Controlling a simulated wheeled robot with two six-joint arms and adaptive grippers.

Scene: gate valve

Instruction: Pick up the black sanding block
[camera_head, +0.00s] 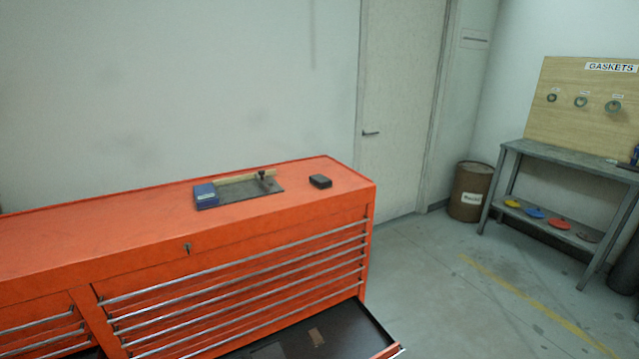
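The black sanding block (320,181) is a small dark block. It lies on the top of the orange tool chest (120,222), near its right end. It sits just right of a dark flat plate (238,196), with a small gap between them. Neither of my grippers shows in the head view, and nothing is touching the block.
A blue block (205,192) and a wooden strip with a dark clamp-like part (266,178) are on the plate. A lower drawer (310,338) stands open at the front. A barrel (470,191) and a grey bench (570,160) stand at right; floor between is clear.

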